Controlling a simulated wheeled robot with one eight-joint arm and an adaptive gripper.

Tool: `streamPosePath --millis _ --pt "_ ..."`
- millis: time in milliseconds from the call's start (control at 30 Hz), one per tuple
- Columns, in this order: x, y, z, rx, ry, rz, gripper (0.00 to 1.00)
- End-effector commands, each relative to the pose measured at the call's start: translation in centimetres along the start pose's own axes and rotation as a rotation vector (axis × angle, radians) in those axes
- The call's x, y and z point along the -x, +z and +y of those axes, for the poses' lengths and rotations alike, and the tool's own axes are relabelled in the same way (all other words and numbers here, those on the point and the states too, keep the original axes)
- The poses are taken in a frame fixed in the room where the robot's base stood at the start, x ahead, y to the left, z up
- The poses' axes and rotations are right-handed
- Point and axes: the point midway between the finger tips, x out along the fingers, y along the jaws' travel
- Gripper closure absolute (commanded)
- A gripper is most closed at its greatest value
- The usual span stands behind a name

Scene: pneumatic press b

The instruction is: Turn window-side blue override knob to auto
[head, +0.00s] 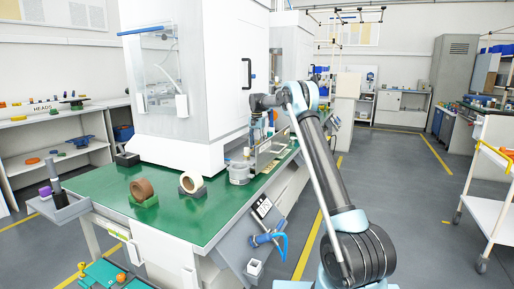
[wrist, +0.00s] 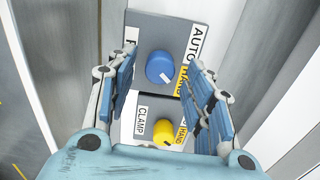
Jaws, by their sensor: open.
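In the wrist view, a blue round knob (wrist: 160,67) sits on a grey panel (wrist: 170,28). A white mark on its lower right edge points towards the yellow HAND label (wrist: 183,80). A white AUTO label (wrist: 195,42) is at the upper right. A left label is mostly hidden by a finger. My gripper (wrist: 163,64) is open, one finger either side of the blue knob; contact is not visible. In the head view my arm reaches towards the press area, and the knob cannot be made out there.
Below the blue knob is a yellow knob (wrist: 163,131) with CLAMP (wrist: 141,120) and HAND labels, between my fingers' bases. Pale walls flank the panel closely. In the head view, the white press cabinet (head: 205,100) stands on a green-topped bench (head: 175,215). A white cart (head: 490,190) stands right.

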Motion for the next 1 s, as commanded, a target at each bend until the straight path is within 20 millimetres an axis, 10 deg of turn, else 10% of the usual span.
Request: streamPosePath --millis 433,667,1000 --pt "-1.13 0.01 0.01 0.000 0.000 0.000 0.52" --pt "-1.10 0.01 0.01 0.000 0.000 0.000 0.97" --pt "-1.10 0.01 0.01 0.026 0.000 0.000 0.97"
